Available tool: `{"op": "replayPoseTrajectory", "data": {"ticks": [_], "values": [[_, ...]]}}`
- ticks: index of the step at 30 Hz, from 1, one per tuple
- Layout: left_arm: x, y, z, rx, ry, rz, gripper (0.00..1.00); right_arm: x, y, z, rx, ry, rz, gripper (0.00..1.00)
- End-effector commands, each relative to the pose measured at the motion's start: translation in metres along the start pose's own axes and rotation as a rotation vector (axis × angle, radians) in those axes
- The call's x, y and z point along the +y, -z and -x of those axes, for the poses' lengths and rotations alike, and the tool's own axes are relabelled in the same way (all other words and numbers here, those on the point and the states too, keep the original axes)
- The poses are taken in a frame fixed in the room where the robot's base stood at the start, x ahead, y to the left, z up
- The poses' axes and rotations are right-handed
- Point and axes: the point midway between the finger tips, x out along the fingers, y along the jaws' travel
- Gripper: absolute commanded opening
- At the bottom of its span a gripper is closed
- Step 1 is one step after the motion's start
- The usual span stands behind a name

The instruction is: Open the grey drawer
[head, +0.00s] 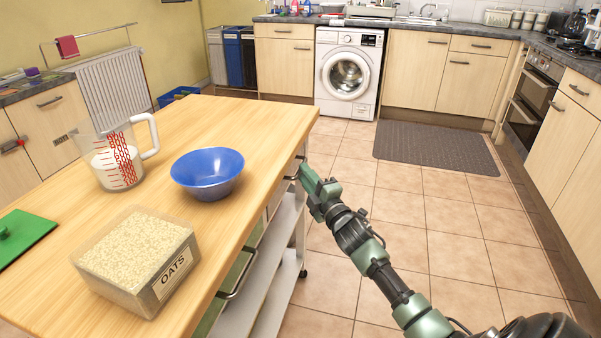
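The wooden-topped island (235,140) has drawers in its right side, seen at a steep angle. A pale grey drawer front (277,196) shows as a narrow strip toward the far end of that side. A dark handle (293,177) sticks out there. My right gripper (304,177) is at this handle, with its green fingers pointing toward the island. I cannot tell whether its fingers are closed around the handle or only beside it. The drawer looks flush with the island, as far as this angle shows. My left gripper is not in view.
A nearer green drawer front (231,290) has its own dark handle (240,276). Lower shelves (277,255) sit below. A blue bowl (207,172), measuring jug (112,160) and oats container (138,258) stand on the island. Tiled floor to the right is clear, with a grey mat (435,147).

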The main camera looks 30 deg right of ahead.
Motion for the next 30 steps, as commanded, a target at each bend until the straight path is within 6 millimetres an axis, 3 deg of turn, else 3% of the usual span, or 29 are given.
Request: {"op": "replayPoseTrajectory", "data": {"ticks": [3, 9, 16, 17, 19, 30], "values": [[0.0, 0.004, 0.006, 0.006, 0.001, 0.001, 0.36, -0.001, 0.0, -0.018, -0.001, 0.0, -0.001, 0.19], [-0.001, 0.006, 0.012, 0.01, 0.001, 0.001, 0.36, -0.001, 0.0, -0.031, -0.001, 0.001, -0.001, 0.19], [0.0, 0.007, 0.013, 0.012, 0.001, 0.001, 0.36, -0.001, 0.0, -0.032, -0.001, 0.002, -0.002, 0.19], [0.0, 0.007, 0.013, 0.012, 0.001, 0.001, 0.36, -0.001, 0.0, -0.032, -0.001, 0.002, -0.002, 0.16], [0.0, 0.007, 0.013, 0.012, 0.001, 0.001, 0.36, -0.001, 0.0, -0.032, -0.001, 0.002, -0.002, 0.0], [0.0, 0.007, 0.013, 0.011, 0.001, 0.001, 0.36, -0.002, 0.0, -0.031, -0.001, 0.003, -0.002, 0.0]]}}
